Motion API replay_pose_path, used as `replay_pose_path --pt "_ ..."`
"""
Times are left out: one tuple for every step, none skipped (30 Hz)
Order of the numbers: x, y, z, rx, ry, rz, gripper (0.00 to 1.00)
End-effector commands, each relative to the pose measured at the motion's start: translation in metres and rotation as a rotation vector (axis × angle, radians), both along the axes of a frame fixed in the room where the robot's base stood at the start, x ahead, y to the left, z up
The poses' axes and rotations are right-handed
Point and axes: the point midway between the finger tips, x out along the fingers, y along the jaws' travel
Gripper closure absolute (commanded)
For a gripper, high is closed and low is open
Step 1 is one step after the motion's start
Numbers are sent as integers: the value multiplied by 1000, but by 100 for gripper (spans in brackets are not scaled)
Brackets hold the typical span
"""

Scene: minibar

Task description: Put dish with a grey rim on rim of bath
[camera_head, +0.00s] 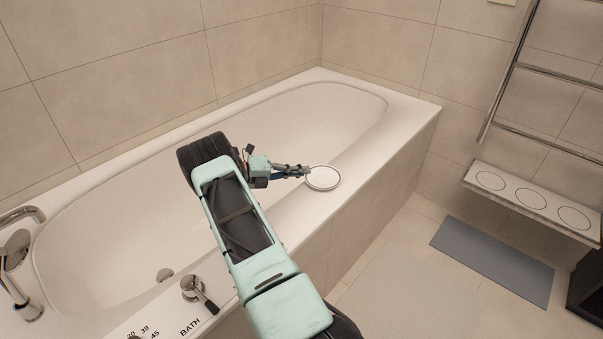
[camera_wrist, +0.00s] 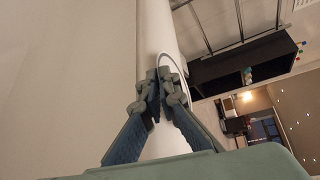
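The dish (camera_head: 322,179) is white and round with a thin grey rim. In the head view it appears over the near rim of the bath (camera_head: 372,152), roughly level. I cannot tell whether it touches the rim or is held just above it. My gripper (camera_head: 304,171) is at the dish's left edge. In the wrist view my gripper (camera_wrist: 160,82) has its fingertips close together at the edge of the dish (camera_wrist: 176,72), which shows as a narrow ring. The fingers look shut on that edge and partly hide it.
The bath basin (camera_head: 290,125) is empty. A tap (camera_head: 18,250) and a control knob (camera_head: 195,290) stand at the lower left. A shelf with several ringed circles (camera_head: 530,198), a towel rail (camera_head: 500,80) and a grey mat (camera_head: 493,262) are at right.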

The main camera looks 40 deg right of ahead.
Motion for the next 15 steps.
replay_pose_path --pt "0 0 1 -1 0 0 100" --pt "0 0 1 -1 0 0 100" --pt "0 0 0 0 1 0 100" --pt "0 0 -1 -1 1 1 100" --pt "0 0 -3 -1 1 1 100" --pt "0 0 -2 0 1 1 96" --pt "0 0 -2 0 1 1 93" --pt "0 0 -2 0 1 1 90" --pt "0 0 -2 0 1 1 85" --pt "0 0 -2 0 1 1 82" --pt "0 0 -2 0 1 1 79" --pt "0 0 -2 0 1 1 78" --pt "0 0 -2 0 1 1 78" --pt "0 0 -2 0 1 1 78" --pt "0 0 -2 0 1 0 78"
